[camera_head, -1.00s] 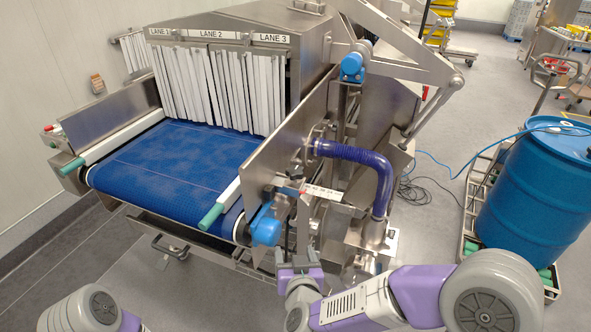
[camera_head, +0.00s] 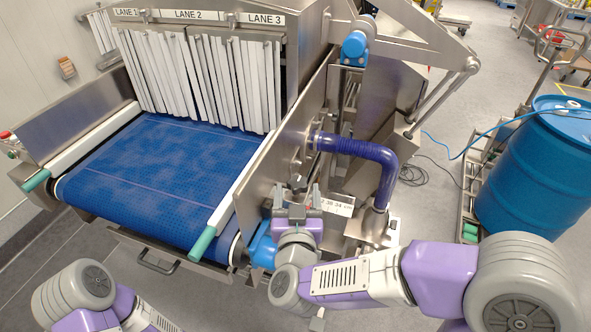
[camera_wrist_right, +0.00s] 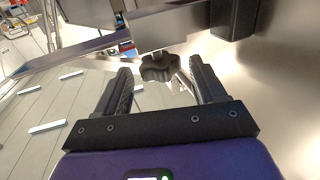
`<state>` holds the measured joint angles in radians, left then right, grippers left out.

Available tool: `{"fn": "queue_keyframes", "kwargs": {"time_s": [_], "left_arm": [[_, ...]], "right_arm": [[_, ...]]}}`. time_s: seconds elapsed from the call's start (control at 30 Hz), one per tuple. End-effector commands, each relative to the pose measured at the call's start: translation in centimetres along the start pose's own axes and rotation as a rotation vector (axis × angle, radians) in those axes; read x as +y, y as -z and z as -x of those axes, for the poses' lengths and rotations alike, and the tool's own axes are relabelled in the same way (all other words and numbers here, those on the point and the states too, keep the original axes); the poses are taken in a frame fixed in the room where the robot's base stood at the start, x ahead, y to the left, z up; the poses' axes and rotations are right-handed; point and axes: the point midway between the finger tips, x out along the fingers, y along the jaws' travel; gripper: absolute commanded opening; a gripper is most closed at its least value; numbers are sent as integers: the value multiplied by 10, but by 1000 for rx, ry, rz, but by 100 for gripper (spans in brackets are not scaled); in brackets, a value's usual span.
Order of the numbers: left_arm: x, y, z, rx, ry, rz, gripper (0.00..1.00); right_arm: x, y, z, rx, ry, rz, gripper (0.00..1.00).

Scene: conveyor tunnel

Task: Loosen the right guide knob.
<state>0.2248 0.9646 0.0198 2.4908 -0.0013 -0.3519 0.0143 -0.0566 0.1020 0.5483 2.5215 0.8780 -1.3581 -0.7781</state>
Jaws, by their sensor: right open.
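The right guide knob is a black lobed knob (camera_wrist_right: 160,68) on a threaded stem under a metal bar in the right wrist view. In the head view it appears as a small dark shape (camera_head: 297,182) beside the tunnel's right side plate. My right gripper (camera_head: 297,196) is open, its two fingers pointing at the knob. In the wrist view the fingers (camera_wrist_right: 160,80) stand left and right of the knob, with a gap on each side; whether the tips reach past it is unclear. The right guide rail (camera_head: 232,204), white with a green end, lies along the belt. My left gripper is out of view.
The blue belt (camera_head: 160,175) runs under white strip curtains (camera_head: 205,75). A purple hose (camera_head: 350,147) and a scale plate (camera_head: 337,207) are close right of my right gripper. A blue motor (camera_head: 262,245) is below left. A blue drum (camera_head: 535,170) stands at right.

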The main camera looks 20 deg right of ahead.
Motion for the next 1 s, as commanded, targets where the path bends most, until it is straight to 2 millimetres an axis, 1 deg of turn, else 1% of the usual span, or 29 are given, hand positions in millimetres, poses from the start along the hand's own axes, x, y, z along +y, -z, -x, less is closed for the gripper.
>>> {"fn": "queue_keyframes", "kwargs": {"time_s": [0.03,0.1,0.2,0.3,0.43,0.67,0.7,1.0], "left_arm": [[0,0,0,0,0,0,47],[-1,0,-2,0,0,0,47],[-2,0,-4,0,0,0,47],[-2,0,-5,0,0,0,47],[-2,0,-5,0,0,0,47],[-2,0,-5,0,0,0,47],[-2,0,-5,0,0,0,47],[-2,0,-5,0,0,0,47]], "right_arm": [[1,0,-10,-2,-5,-2,70],[1,-1,-21,-2,-4,-1,70],[0,-1,-35,-2,-2,-1,70],[0,-1,-44,-1,-1,-1,70],[0,0,-50,0,0,0,70],[0,0,-50,0,0,1,70],[0,0,-50,0,0,1,64],[0,0,-49,0,1,0,19]]}}
